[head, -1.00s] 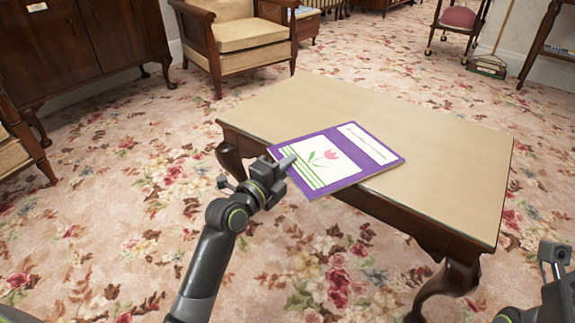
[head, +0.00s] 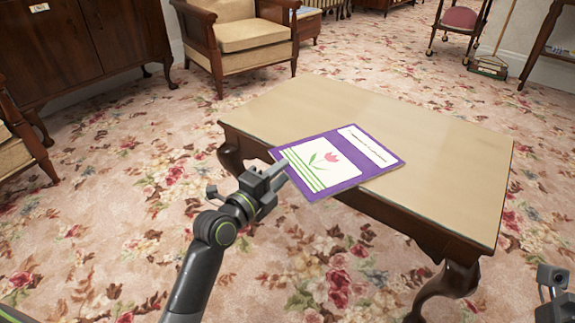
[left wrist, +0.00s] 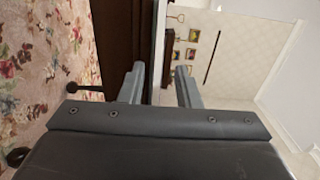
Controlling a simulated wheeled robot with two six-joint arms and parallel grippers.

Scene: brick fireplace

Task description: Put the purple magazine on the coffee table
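The purple magazine (head: 335,160) lies face up on the coffee table (head: 430,150), with a pink tulip and green stripes on its cover. Its near-left part sticks out past the table's front edge. My left gripper (head: 277,176) is just off the magazine's near-left edge. In the left wrist view, the left gripper (left wrist: 160,88) has its fingers apart, with nothing clamped between them. A thin pale edge runs up beyond the gap; I cannot tell whether it is magazine or tabletop. My right gripper (head: 553,278) is partly in view at the lower right, its opening unclear.
The tabletop is otherwise bare. An armchair (head: 240,35) and a dark cabinet (head: 85,45) stand behind at the left. A small trolley (head: 460,20) is at the back right. Flowered carpet (head: 110,200) leaves free floor left of the table.

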